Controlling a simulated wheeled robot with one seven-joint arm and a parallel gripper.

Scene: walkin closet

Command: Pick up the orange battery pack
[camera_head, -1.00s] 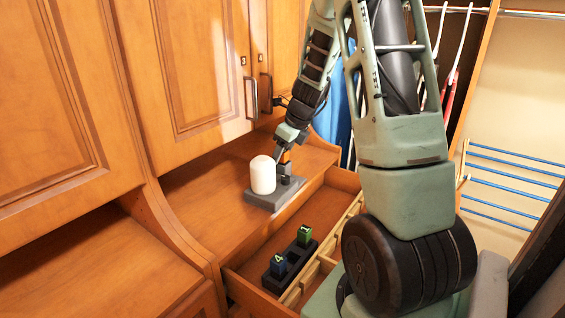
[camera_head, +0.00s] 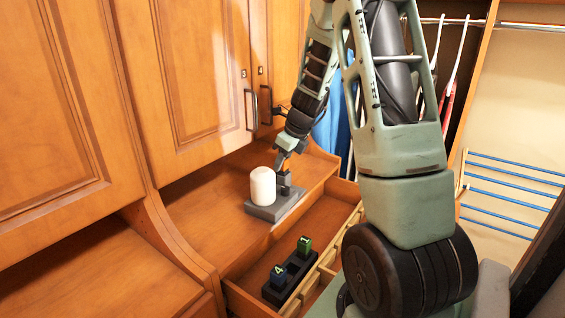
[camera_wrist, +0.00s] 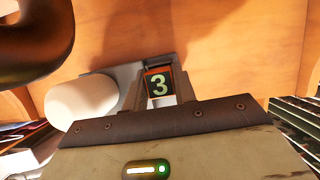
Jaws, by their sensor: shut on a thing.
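The orange battery pack (camera_wrist: 158,84) shows in the wrist view as a dark block with a "3" label and orange edges, between the fingers of my gripper (camera_wrist: 160,92). My gripper is shut on it. In the head view my gripper (camera_head: 283,172) is at the grey base (camera_head: 277,210) on the wooden counter, just behind and right of a white rounded cylinder (camera_head: 263,187). The pack is hidden there by the fingers. I cannot tell whether the pack still touches the base.
Cabinet doors (camera_head: 180,75) stand behind. The counter left of the cylinder is clear.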

